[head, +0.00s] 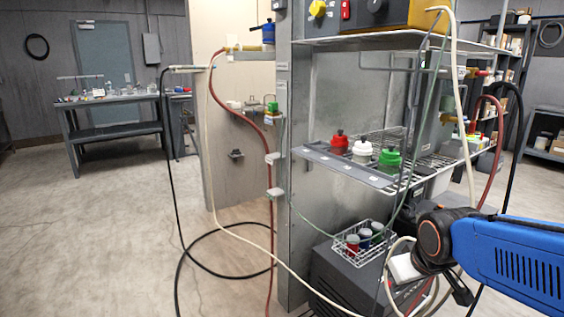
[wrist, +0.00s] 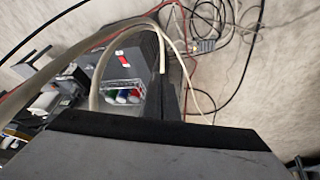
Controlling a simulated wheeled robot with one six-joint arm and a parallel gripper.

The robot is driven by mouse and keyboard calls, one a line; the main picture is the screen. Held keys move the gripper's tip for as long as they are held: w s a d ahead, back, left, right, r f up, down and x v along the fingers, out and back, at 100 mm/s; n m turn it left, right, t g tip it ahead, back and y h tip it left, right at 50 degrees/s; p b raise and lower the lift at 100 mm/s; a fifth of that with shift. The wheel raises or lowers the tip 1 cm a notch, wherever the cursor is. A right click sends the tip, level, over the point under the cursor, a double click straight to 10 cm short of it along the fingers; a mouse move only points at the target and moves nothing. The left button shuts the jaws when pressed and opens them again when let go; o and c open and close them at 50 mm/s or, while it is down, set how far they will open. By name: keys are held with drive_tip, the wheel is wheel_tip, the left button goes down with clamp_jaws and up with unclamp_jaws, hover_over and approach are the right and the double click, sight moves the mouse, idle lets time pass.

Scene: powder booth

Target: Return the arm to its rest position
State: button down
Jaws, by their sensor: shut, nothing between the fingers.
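My arm, a blue link with a dark wrist joint, reaches in from the right edge of the head view. My gripper (head: 460,291) is a small dark shape low at the right, below the wrist joint, partly hidden by cables. It is shut and I see nothing held in it. It hangs beside the lower part of the rack, to the right of a wire basket (head: 363,239) of small jars. In the wrist view the large grey and black body across the bottom hides much of the scene, and the same basket of jars (wrist: 122,92) shows beyond it.
A cream hose (head: 262,247), a black cable (head: 176,215) and a red hose (head: 226,103) loop near the rack. A wire shelf (head: 345,170) holds red, white and green capped jars. A dark box (head: 345,280) stands under the basket. The floor at left is open, before a workbench (head: 110,101).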

drive_tip(key=s+d+r+m, duration=0.1)
drive_tip(key=s+m, duration=0.1)
drive_tip(key=s, duration=1)
drive_tip(key=shift+s+r+m+g, duration=0.3)
drive_tip(key=shift+s, duration=0.1)
idle(0.3)
